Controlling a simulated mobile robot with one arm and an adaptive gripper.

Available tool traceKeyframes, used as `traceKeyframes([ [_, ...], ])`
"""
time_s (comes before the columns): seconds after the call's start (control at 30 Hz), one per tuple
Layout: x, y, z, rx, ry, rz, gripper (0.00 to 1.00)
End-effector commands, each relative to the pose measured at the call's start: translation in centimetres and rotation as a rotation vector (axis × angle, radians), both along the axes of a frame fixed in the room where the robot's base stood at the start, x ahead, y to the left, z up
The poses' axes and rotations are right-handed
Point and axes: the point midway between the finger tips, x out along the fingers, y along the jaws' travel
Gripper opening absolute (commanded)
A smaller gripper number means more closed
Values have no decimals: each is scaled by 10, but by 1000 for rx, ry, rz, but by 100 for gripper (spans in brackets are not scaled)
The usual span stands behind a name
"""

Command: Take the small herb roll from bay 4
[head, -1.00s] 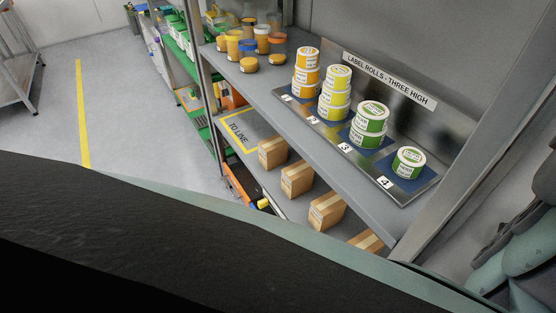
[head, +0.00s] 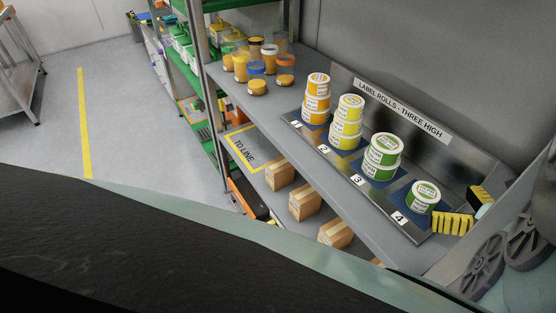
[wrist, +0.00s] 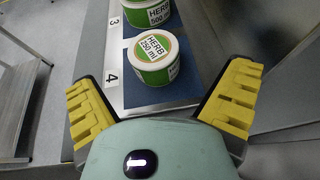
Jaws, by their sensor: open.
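The small herb roll (head: 423,196) is a single green roll with a white top, standing upright in bay 4 on a blue pad. In the wrist view the roll (wrist: 154,58) reads "HERB 250 ml" and lies ahead of my gripper, between the lines of its fingers. My gripper (head: 466,211) shows at the right of the head view, just right of the roll. Its yellow ribbed fingers (wrist: 163,105) are spread wide in the wrist view, and nothing is between them.
Bay 3 beside it holds stacked green rolls (head: 383,157). Bay 2 holds a yellow stack (head: 347,122) and bay 1 an orange stack (head: 316,98). A steel back plate with a label (head: 402,110) rises behind. Cartons (head: 305,201) stand on the shelf below.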

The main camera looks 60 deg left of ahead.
Motion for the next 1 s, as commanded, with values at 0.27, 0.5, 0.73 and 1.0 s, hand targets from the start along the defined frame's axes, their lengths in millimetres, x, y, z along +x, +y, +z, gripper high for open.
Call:
traceKeyframes([
  [0.27, -5, 29, -1, 3, 4, 10, 100],
  [0.5, -2, 51, -15, 1, 3, 6, 100],
  [0.73, -2, 53, -18, 0, 0, 6, 100],
  [1.0, -2, 52, -18, 1, 0, 5, 76],
])
